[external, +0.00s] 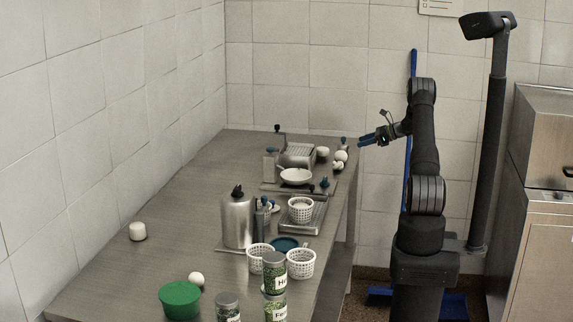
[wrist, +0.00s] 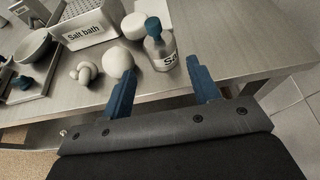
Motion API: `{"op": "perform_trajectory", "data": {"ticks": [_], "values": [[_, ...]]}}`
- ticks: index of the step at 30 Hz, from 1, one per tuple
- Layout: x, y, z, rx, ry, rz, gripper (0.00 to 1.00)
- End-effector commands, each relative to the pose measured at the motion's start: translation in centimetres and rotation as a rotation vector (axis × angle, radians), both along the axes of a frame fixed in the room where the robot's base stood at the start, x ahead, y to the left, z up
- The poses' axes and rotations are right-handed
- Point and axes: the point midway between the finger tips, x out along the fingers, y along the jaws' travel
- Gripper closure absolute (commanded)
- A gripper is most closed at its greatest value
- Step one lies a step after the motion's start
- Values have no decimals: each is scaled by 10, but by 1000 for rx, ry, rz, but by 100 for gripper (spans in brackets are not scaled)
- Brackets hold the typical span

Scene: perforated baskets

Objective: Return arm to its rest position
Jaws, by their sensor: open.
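My gripper (external: 367,141) is raised at the right edge of the table, pointing left over its far end. In the wrist view its two blue fingers (wrist: 163,92) are spread apart with nothing between them. Beyond the fingertips stand a small bottle with a blue cap (wrist: 158,46) and a white ball (wrist: 119,62). The fingers appear clear of both. My arm rises upright to the right of the table.
The table (external: 150,265) holds three white perforated baskets (external: 301,263), a metal canister (external: 238,222), a green tub (external: 180,300), and jars. A "Salt bath" container (wrist: 83,30) stands near the gripper. The table's left side is mostly clear.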

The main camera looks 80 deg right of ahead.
Motion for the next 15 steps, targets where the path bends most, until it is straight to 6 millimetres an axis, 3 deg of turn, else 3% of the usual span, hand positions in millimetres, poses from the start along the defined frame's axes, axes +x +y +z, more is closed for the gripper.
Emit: {"op": "perform_trajectory", "data": {"ticks": [15], "values": [[90, 1, -37, 1, 1, 4, 45]]}}
